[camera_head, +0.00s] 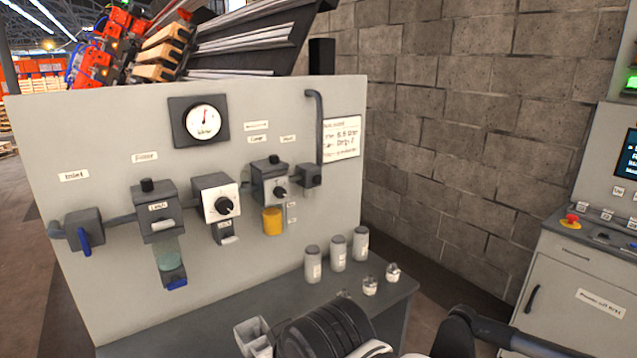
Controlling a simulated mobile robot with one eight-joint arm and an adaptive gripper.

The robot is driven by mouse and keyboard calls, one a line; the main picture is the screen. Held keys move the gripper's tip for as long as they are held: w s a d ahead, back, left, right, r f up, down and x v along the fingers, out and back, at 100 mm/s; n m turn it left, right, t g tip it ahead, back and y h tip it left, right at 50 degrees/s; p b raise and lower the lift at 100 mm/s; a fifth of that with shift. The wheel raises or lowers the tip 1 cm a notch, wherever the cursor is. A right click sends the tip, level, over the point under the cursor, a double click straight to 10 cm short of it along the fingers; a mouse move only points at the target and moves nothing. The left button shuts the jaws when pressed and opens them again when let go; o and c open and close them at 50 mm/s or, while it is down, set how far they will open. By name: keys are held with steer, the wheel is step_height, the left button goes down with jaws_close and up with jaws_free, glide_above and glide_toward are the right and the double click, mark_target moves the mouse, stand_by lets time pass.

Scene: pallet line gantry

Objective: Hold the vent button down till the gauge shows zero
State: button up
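The round gauge (204,121) sits in a dark square frame high on the grey panel. A small dark block (309,178) is at the right end of the row of units, under a pipe, near a label (287,138) that seems to read "Vent". I cannot make out a separate button on it. Dark, rounded parts, probably of my arm, show at the bottom edge. My gripper's fingers are not in view, and nothing is seen touching the panel units.
The grey panel (110,260) also carries a blue-handled inlet valve (84,239), a filter (158,212), a regulator (216,198) and a unit with a yellow bowl (272,221). Several small canisters (338,252) stand on the bench (388,303). A control cabinet (575,290) stands right.

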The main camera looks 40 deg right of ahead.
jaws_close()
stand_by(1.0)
